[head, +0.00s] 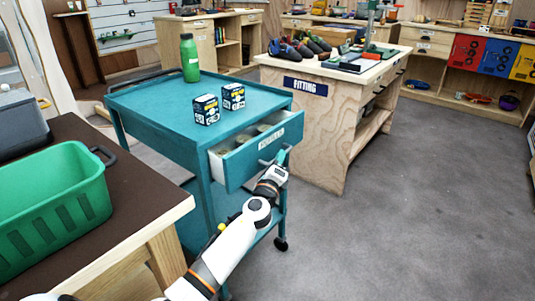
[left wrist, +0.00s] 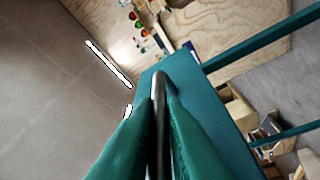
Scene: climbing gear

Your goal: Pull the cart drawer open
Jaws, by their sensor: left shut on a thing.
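The teal cart (head: 150,97) stands in the middle left of the head view. Its drawer (head: 237,170) is partly open, sticking out toward the lower right, with a label on its front and some pale items inside. My left gripper (head: 279,158) is at the drawer front, shut on the handle. In the left wrist view the teal fingers (left wrist: 158,125) close on the dark handle bar (left wrist: 159,95), with the teal drawer front (left wrist: 205,110) behind it. The gripper covers part of the handle in the head view. My right gripper is not in view.
Two small boxes (head: 206,110) and a green bottle (head: 189,58) stand on the cart top. A green crate (head: 60,212) sits on the brown table at left. The wooden fitting bench (head: 310,120) stands close behind the drawer. Grey floor is clear at right.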

